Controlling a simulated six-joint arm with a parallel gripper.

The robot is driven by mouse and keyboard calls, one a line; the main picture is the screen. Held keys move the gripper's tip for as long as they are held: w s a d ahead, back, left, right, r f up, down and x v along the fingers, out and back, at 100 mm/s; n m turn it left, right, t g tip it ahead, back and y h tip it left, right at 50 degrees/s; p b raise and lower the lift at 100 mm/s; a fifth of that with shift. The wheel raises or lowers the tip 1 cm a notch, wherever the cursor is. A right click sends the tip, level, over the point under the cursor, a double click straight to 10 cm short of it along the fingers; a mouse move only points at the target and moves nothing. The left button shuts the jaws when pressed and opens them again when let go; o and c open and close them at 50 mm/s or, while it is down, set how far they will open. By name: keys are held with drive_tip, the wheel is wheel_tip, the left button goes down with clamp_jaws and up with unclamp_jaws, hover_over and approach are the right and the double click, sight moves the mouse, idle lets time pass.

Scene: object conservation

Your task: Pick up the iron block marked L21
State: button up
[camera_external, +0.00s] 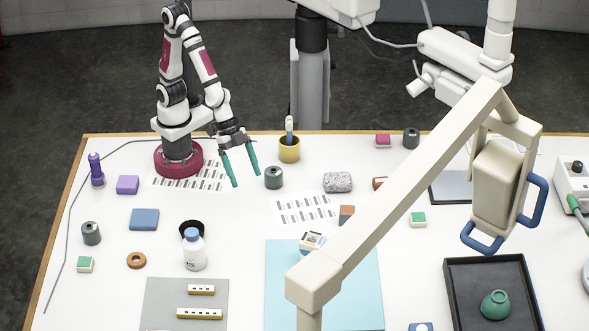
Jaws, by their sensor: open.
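No label reading L21 is legible at this size, so I cannot tell which object is the iron block. Dark grey cylinder-like pieces stand on the white table (250,215): one near the middle (273,177), one at the left (91,233) and one at the back right (411,138). My gripper (247,180) has two teal fingers spread apart, pointing down over the back of the table. It is open and empty, just left of the middle grey piece and apart from it.
A yellow cup (289,150) stands behind my gripper, and a speckled stone (338,182) lies to its right. A large beige overhead arm (410,190) crosses the right side and hides part of the table. A white bottle (195,252) stands at front left.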

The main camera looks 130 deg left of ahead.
drive_tip(key=w+a+f+n+t+y, duration=0.2)
drive_tip(key=w+f+n, duration=0.15)
drive_tip(key=w, duration=0.35)
drive_tip(key=n+t+y, duration=0.2)
drive_tip(key=n+y, duration=0.2)
drive_tip(key=y, duration=0.3)
approach(344, 210)
drive_tip(key=shift+n, duration=0.25)
drive_tip(key=x, duration=0.5)
drive_tip(key=shift+s+a+f, duration=0.15)
drive_tip(key=shift+s, duration=0.05)
drive_tip(key=x, duration=0.6)
drive_tip(key=shift+w, duration=0.15)
clamp_jaws()
